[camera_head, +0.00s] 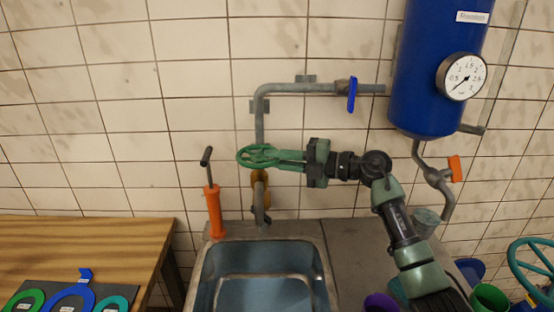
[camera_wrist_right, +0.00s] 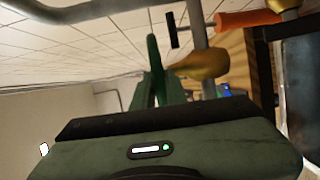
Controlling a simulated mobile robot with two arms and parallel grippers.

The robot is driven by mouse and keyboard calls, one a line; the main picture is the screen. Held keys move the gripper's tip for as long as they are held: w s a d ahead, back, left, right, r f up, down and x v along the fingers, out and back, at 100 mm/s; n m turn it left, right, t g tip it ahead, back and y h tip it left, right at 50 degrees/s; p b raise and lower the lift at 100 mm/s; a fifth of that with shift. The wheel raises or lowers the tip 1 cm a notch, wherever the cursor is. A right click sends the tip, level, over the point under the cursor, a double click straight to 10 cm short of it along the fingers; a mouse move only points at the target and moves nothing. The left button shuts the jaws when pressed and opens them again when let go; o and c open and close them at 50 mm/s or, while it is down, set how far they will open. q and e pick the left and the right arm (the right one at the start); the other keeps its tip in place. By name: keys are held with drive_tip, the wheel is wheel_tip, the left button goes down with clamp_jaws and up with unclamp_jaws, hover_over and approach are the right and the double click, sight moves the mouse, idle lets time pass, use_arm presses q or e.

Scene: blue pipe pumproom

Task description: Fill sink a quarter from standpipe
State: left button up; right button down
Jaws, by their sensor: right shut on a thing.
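A grey standpipe (camera_head: 260,126) comes down the tiled wall to a brass valve body (camera_head: 261,190) and a spout (camera_head: 261,212) at the back of the sink. A green handwheel (camera_head: 248,157) sits at the valve. My right gripper (camera_head: 279,159) reaches in from the right and is shut on the handwheel's right side. In the right wrist view its green fingers (camera_wrist_right: 156,78) are beside the brass valve. The sink (camera_head: 213,262) has a bluish basin; I cannot tell its water level, and no stream shows clearly. My left gripper is not in view.
An orange hand pump (camera_head: 214,210) stands left of the spout. A blue tank (camera_head: 425,75) with a gauge (camera_head: 462,77), a blue lever (camera_head: 352,95) and an orange lever (camera_head: 455,168) are on the right. A wooden bench (camera_head: 90,240) is on the left.

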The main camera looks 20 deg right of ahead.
drive_tip(key=shift+w+d+f+n+g+y+b, duration=0.1)
drive_tip(key=shift+w+f+n+g+y+b, duration=0.1)
drive_tip(key=shift+n+g+y+b, duration=0.25)
drive_tip(key=shift+w+d+f+n+g+y+b, duration=0.15)
drive_tip(key=shift+n+g+b, duration=0.2)
drive_tip(key=shift+g+b, duration=0.3)
drive_tip(key=shift+w+d+r+n+g+y+b, duration=0.15)
drive_tip(key=shift+n+g+y+b, duration=0.1)
drive_tip(key=shift+n+g+b, duration=0.3)
drive_tip(key=shift+w+a+n+g+y+b, duration=0.15)
drive_tip(key=shift+n+g+y+b, duration=0.2)
drive_tip(key=shift+g, duration=0.35)
drive_tip(key=shift+w+d+r+n+g+y+b, duration=0.1)
drive_tip(key=shift+w+n+g+y+b, duration=0.1)
drive_tip(key=shift+n+g+b, duration=0.35)
drive_tip(key=c, duration=1.5)
unclamp_jaws()
drive_tip(key=shift+o, duration=0.2)
drive_tip(key=shift+p, duration=0.3)
